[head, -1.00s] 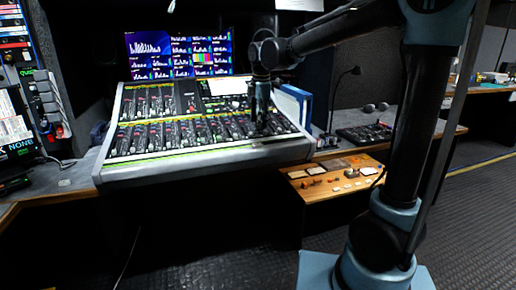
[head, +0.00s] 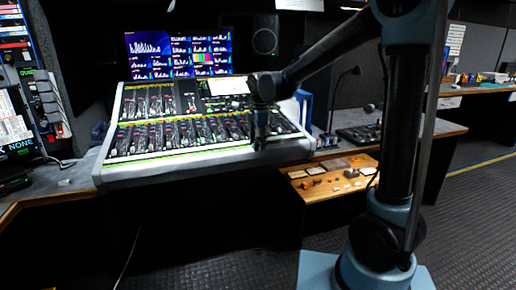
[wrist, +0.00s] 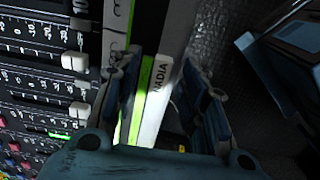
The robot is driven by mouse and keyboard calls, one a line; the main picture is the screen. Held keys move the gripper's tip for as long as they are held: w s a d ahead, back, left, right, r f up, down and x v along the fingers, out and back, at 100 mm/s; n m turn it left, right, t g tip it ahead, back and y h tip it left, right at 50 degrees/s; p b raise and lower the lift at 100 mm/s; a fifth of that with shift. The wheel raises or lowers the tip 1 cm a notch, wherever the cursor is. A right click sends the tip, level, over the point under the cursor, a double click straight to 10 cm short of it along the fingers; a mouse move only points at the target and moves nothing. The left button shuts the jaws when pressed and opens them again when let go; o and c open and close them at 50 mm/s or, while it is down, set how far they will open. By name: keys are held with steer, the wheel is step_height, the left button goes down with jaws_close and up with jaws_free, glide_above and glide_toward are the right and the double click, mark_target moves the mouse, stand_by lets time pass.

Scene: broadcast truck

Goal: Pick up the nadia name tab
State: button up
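The nadia name tab (wrist: 154,97) is a white strip with dark letters reading NADIA. In the wrist view it lies along the console's front edge, beside a bright green strip. My gripper (wrist: 160,65) is open, with one finger on each side of the tab and nothing visibly clamped. I cannot tell whether the fingers touch it. In the head view my gripper (head: 260,146) points down at the front edge of the mixing console (head: 170,168). The tab cannot be made out there.
Console faders (wrist: 50,60) lie left of the gripper in the wrist view. A wooden shelf (head: 312,194) with small items stands right of the console. A desk lamp (head: 340,90) and blue binder (head: 303,108) stand behind. Dark floor lies in front.

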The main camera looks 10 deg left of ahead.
steer(key=c, duration=0.9)
